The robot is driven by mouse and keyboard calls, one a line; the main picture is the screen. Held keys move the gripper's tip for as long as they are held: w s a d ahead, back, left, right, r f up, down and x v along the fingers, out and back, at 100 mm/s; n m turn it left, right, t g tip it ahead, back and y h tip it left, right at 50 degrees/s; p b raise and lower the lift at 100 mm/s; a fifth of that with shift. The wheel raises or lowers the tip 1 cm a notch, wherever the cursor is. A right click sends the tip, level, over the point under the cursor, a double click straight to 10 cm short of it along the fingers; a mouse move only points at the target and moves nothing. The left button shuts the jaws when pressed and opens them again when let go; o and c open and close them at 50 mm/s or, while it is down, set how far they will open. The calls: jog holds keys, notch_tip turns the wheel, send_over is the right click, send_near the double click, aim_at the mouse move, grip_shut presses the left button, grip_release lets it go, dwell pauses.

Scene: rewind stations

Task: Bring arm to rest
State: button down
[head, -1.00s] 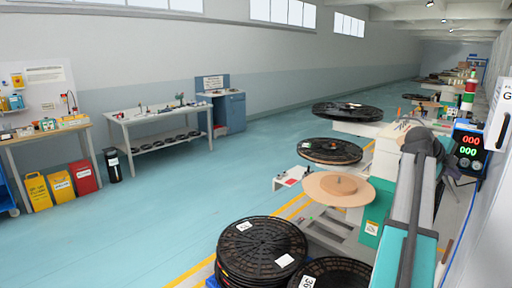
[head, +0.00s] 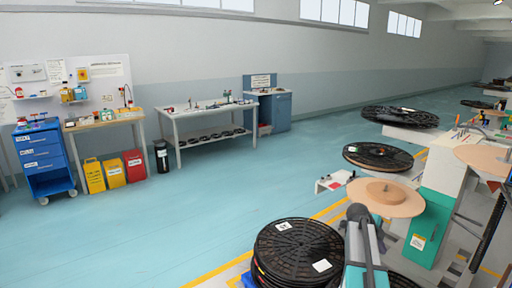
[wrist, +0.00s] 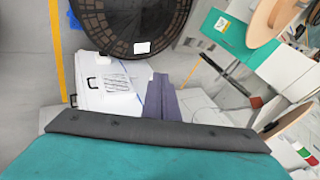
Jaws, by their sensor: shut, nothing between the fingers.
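My gripper (wrist: 160,98) shows in the wrist view as two grey-purple fingers pressed together, with nothing between them. It points over a white surface with a printed label (wrist: 118,86), below a black reel (wrist: 165,10). In the head view my teal and grey arm rises from the bottom edge, right of centre. The gripper's fingers cannot be made out there.
A stack of black reels (head: 297,245) stands close left of my arm. A wooden disc (head: 408,203) on the teal rewind station (head: 432,225) is just beyond it. A blue drawer cart (head: 42,155) and workbenches line the wall. The blue floor between is clear.

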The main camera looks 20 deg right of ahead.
jog(key=s+a+f+n+g+y, duration=0.15)
jog(key=a+f+n, duration=0.35)
jog(key=a+f, duration=0.95)
jog(key=s+a+f+n+y, duration=0.2)
jog(key=s+a+f+n, duration=0.15)
jog(key=a+f, duration=1.1)
jog(key=s+a+f+n+g+y, duration=0.2)
jog(key=s+a+f+n, duration=0.3)
jog(key=s+a+n, duration=0.5)
jog(key=s+a+f+n+g+y, duration=0.2)
jog(key=s+a+f+n, duration=0.3)
jog(key=s+a+n, duration=0.6)
jog(key=shift+s+a+f, duration=0.2)
jog(key=shift+s+a, duration=0.95)
jog(key=shift+s, duration=1.55)
